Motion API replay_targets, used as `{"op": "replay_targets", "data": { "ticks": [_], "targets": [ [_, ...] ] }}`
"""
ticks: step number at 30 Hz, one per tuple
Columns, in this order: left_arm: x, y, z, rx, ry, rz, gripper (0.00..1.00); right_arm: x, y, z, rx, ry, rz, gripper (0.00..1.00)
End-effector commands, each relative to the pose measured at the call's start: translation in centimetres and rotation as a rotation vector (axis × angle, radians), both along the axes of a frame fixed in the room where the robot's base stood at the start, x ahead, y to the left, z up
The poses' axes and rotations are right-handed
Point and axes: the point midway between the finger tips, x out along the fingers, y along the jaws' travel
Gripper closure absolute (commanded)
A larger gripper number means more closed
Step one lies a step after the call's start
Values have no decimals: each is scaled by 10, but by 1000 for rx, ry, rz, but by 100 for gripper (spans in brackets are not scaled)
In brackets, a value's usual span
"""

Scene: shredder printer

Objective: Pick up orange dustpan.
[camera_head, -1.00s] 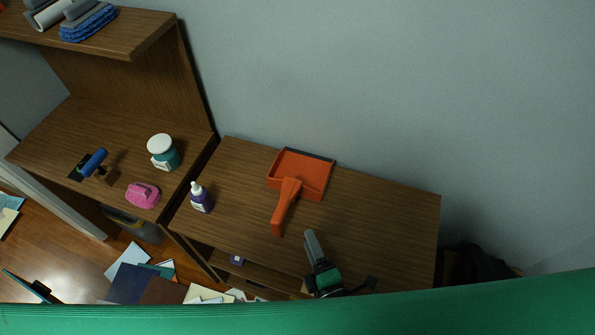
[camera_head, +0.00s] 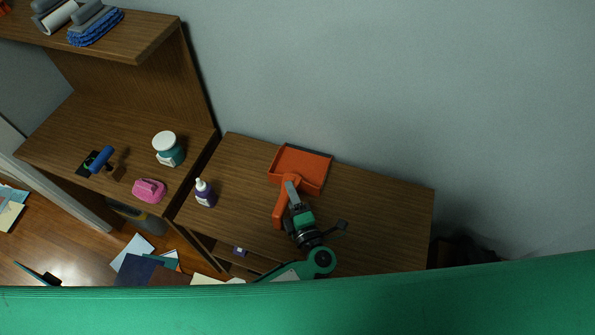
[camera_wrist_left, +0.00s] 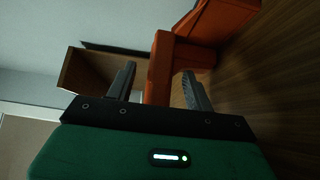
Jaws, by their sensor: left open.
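The orange dustpan (camera_head: 301,165) lies on the right wooden table, its pan toward the wall and its handle (camera_head: 280,206) toward the front. My left gripper (camera_head: 291,192) is over the handle and hides part of it in the head view. In the left wrist view, the dustpan's handle (camera_wrist_left: 159,68) shows between the open fingers of my left gripper (camera_wrist_left: 160,85), with the pan (camera_wrist_left: 222,18) beyond at the upper right. I cannot tell whether the fingers touch it. My right gripper is not in view.
A purple bottle (camera_head: 204,193) stands at the left of the dustpan's table (camera_head: 380,215). A pink object (camera_head: 149,190), a teal jar (camera_head: 168,149) and a blue-handled tool (camera_head: 101,158) are on the left desk. The table's right part is clear. Papers litter the floor.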

Motion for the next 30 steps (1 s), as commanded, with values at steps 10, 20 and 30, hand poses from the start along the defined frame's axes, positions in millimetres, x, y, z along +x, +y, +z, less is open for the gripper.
{"op": "replay_targets", "data": {
  "ticks": [10, 20, 30],
  "targets": [
    [6, 2, 0, 0, 0, 0, 49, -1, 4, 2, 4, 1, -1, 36],
    [6, 2, 0, -1, -1, 0, 100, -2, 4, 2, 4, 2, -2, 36],
    [5, 2, 1, -2, 0, 0, 100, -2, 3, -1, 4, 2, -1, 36]
  ]
}}
